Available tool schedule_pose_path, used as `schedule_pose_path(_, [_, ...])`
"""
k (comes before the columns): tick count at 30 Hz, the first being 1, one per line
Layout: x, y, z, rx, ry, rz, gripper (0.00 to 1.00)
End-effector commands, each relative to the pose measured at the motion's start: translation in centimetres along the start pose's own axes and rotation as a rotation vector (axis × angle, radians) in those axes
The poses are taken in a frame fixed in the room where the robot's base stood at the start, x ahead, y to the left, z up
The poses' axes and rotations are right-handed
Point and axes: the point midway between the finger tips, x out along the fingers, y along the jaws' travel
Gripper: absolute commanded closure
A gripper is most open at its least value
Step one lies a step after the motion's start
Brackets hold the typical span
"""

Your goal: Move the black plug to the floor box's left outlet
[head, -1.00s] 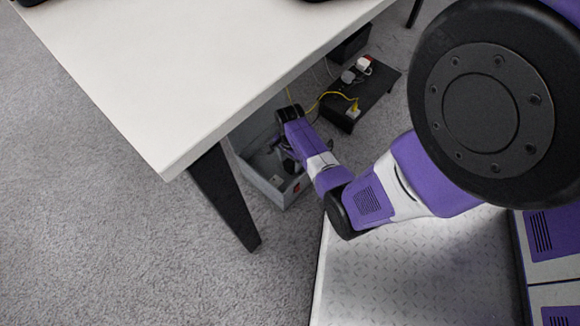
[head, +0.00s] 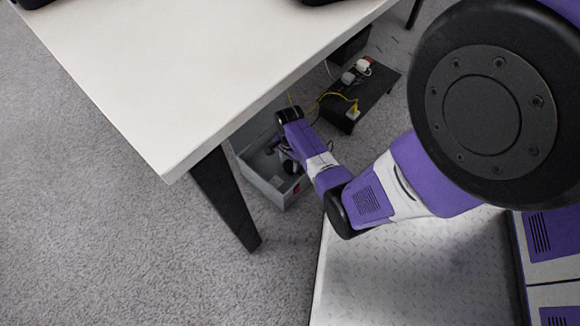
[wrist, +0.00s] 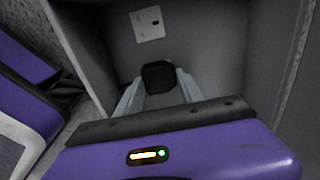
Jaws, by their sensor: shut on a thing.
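The black plug (wrist: 160,76) shows in the wrist view as a dark block between the two pale fingers of my gripper (wrist: 159,88). My gripper is shut on it. The floor box (head: 262,180) is an open grey box on the carpet under the table's edge in the head view. My gripper is down inside it, and my arm hides much of its interior. In the wrist view, a white outlet plate (wrist: 147,23) sits on the grey wall ahead, beyond the plug and slightly to its left. The plug appears apart from it. I cannot tell which outlet this is.
The white table (head: 200,80) overhangs the box, and its dark leg (head: 228,200) stands just left of it. A black stand (head: 375,95) to the right carries white plugs (head: 362,65) and a yellow plug (head: 353,112) with a yellow cable. Open carpet lies at left.

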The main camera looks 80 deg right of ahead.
Motion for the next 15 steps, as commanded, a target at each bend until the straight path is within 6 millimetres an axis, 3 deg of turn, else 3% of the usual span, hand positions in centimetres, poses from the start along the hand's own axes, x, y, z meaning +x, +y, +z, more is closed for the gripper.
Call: schedule_pose_path(15, [-0.53,0.02,0.0,0.0,0.0,0.001,0.94])
